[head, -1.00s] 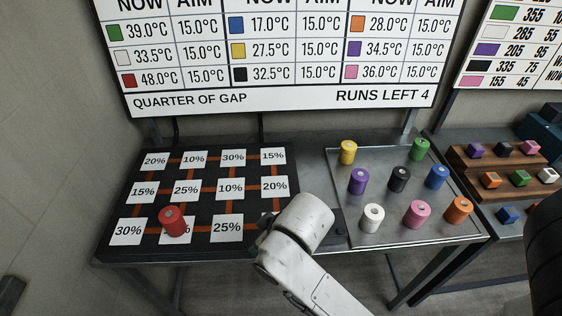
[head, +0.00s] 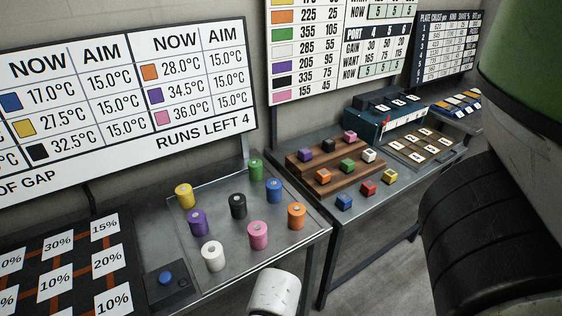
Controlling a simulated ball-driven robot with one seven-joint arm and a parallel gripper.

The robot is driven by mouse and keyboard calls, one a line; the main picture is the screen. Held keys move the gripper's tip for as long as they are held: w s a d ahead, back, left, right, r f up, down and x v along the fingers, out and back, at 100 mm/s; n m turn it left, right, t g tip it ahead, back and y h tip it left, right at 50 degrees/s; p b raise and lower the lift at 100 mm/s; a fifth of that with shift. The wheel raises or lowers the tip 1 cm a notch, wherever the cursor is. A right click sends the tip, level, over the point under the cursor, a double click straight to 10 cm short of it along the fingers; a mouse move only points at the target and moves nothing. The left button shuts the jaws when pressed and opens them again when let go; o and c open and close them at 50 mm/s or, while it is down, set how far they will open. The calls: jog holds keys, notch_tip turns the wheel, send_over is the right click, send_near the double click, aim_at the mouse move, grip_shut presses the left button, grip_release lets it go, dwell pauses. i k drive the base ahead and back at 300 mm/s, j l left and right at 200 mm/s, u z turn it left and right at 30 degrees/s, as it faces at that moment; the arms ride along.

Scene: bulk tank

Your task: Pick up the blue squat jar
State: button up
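The blue squat jar (head: 274,191) is a short upright cylinder with a pale spot on its top. It stands on the grey metal tray (head: 185,222), toward the back right in the head view. The green jar (head: 255,170) is just behind it, the orange jar (head: 297,216) in front to the right and the black jar (head: 238,206) to its left. A white rounded link of my arm shows at the bottom edge, in front of the tray and apart from the jar. My gripper's fingers are not in view.
Yellow (head: 185,196), purple (head: 197,223), white (head: 213,256) and pink (head: 258,235) jars share the tray. A black board with percentage cards (head: 54,281) lies left, near a blue button (head: 166,278). A second table right holds a wooden stepped rack (head: 300,174) of coloured cubes.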

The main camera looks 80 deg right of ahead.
aim_at(273, 185)
jog(key=z, duration=0.45)
jog(key=j+z, duration=0.1)
jog(key=z, duration=0.35)
jog(key=j+z, duration=0.1)
jog(key=z, duration=0.8)
jog(key=j, duration=0.1)
